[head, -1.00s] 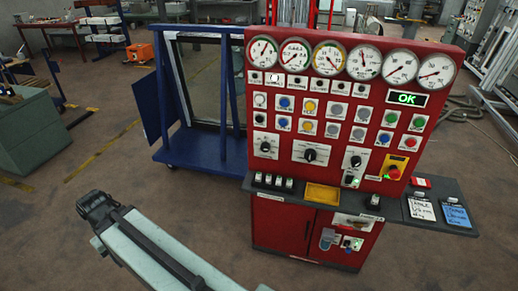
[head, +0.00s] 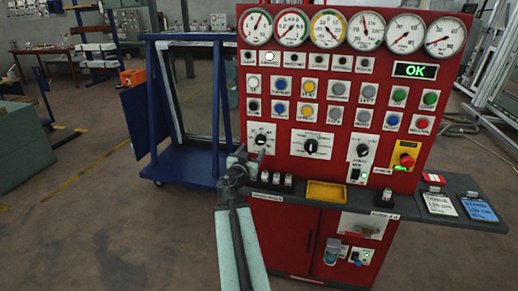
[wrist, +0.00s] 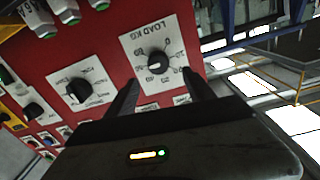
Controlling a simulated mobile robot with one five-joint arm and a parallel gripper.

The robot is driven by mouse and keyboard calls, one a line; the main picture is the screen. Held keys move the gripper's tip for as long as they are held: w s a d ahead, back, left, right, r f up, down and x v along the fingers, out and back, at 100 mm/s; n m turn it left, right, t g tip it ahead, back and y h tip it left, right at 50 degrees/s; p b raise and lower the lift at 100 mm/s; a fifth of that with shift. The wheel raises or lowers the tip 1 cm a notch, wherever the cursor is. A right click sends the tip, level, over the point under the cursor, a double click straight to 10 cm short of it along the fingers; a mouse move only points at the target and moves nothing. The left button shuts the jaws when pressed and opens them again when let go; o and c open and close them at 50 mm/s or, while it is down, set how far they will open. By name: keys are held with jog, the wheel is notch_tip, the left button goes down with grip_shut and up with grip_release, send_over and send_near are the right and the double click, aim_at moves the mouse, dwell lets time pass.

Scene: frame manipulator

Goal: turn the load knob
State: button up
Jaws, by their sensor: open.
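The load knob (head: 261,139) is a small black knob on a white plate at the lower left of the red panel. In the wrist view, the load knob (wrist: 158,62) sits on a plate marked "LOAD KG" with numbers around it. My gripper (head: 250,157) is in front of the panel, just below the load knob in the head view. In the wrist view, the two dark fingers of my gripper (wrist: 160,88) are spread and empty, with the knob showing beyond and between them. The fingers appear apart from the knob; the exact gap cannot be told.
A larger black dial (head: 311,146) and another selector knob (head: 362,150) are to the right. A dark shelf (head: 440,186) with a yellow tray (head: 327,192) juts out below. A blue wheeled frame (head: 185,165) stands left.

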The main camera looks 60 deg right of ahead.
aim_at(258, 141)
jog(key=x, duration=0.8)
jog(key=shift+a, duration=0.1)
grip_shut()
jog(key=shift+w+d+r, duration=0.1)
jog(key=shift+d+r, duration=0.05)
jog(key=shift+d, duration=0.25)
jog(key=shift+a, duration=0.4)
